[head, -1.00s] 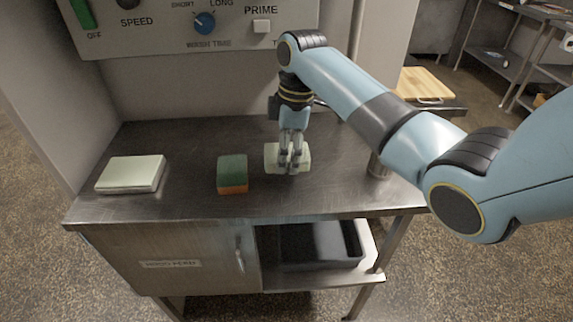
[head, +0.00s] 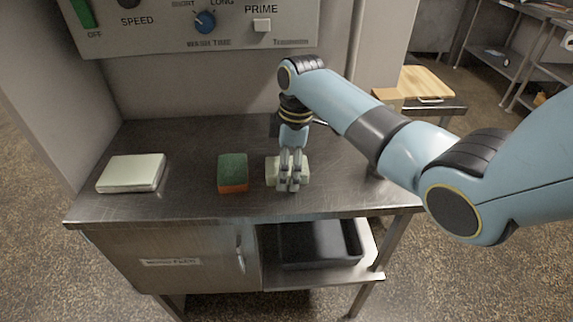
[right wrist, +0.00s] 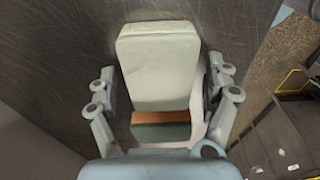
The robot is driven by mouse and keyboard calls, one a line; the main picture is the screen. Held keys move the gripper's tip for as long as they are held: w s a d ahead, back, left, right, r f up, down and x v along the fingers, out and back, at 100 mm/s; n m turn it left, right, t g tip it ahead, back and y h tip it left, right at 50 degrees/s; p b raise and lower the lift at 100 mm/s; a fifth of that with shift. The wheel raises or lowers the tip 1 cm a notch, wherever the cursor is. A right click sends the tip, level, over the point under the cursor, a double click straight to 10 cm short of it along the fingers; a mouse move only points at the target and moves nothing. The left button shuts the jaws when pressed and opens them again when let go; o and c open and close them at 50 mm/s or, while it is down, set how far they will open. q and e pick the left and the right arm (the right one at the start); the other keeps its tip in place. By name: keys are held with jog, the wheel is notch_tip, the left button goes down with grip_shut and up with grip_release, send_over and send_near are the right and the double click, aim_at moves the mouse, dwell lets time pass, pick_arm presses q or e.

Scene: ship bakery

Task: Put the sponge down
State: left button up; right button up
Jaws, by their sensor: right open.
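The sponge (head: 232,170), green on top and orange below, stands on the steel counter (head: 205,203), left of my right gripper. My right gripper (head: 290,184) points down at a pale green-white block (head: 273,172), with its fingers open around it. The block looks at or very near the counter top; the exact contact cannot be told. In the right wrist view the pale block (right wrist: 158,65) lies between the open fingers (right wrist: 160,95). An orange and green piece, apparently the sponge (right wrist: 160,130), shows below it. My left gripper is not in view.
A pale flat folded pad (head: 131,172) lies at the counter's left. A control panel (head: 235,25) is above the back. A dark bin (head: 318,245) sits on the shelf below. A wooden board (head: 427,84) is behind my right arm. The counter's front left is clear.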

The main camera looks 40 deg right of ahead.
jog(key=shift+r, duration=0.1)
notch_tip(320, 180, up, 12)
jog(key=d, duration=0.1)
jog(key=shift+s+d+b, duration=0.15)
jog(key=shift+s+b, duration=0.15)
jog(key=shift+s, duration=0.05)
dwell(0.4)
